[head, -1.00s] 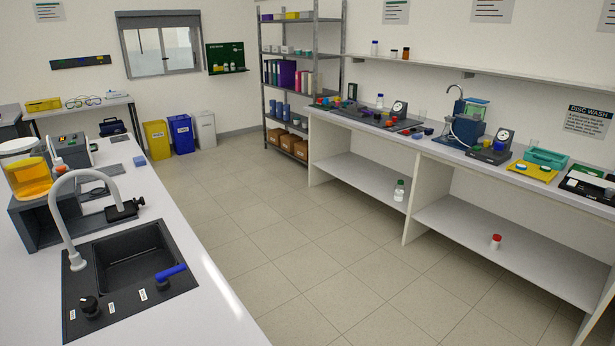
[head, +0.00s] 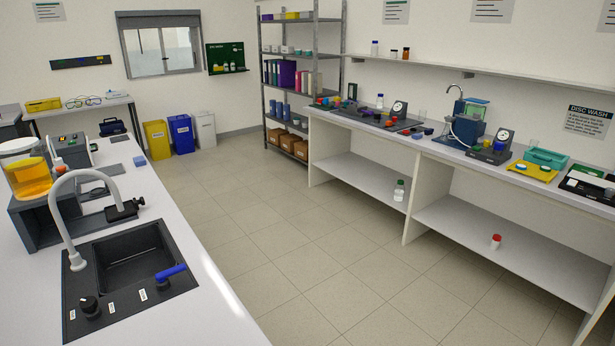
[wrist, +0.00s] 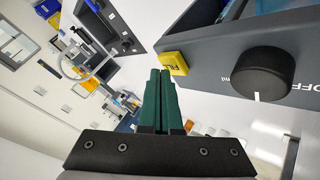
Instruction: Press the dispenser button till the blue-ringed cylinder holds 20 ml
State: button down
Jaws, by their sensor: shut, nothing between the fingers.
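My gripper (wrist: 160,74) shows only in the wrist view. Its two green fingers are together, with nothing between them. A yellow button (wrist: 174,62) with black lettering sits at the corner of a dark grey panel, just right of the fingertips in the picture. The tips are very close to it; I cannot tell whether they touch it. The panel (wrist: 215,72) also bears a large black knob (wrist: 263,74) with a white pointer line, beside printed "OFF" and "ml". I cannot make out the blue-ringed cylinder or its liquid level in either view.
In the head view, a black sink (head: 128,262) with a grey tap (head: 72,215) is in the near bench. A jar of yellow liquid (head: 28,178) stands on a dark stand behind it. The far bench (head: 440,143) carries several devices. The floor between is clear.

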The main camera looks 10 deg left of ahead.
jog(key=shift+f, duration=0.6)
dwell(0.6)
jog(key=shift+r, duration=1)
jog(key=shift+r, duration=0.15)
jog(key=shift+r, duration=2.4)
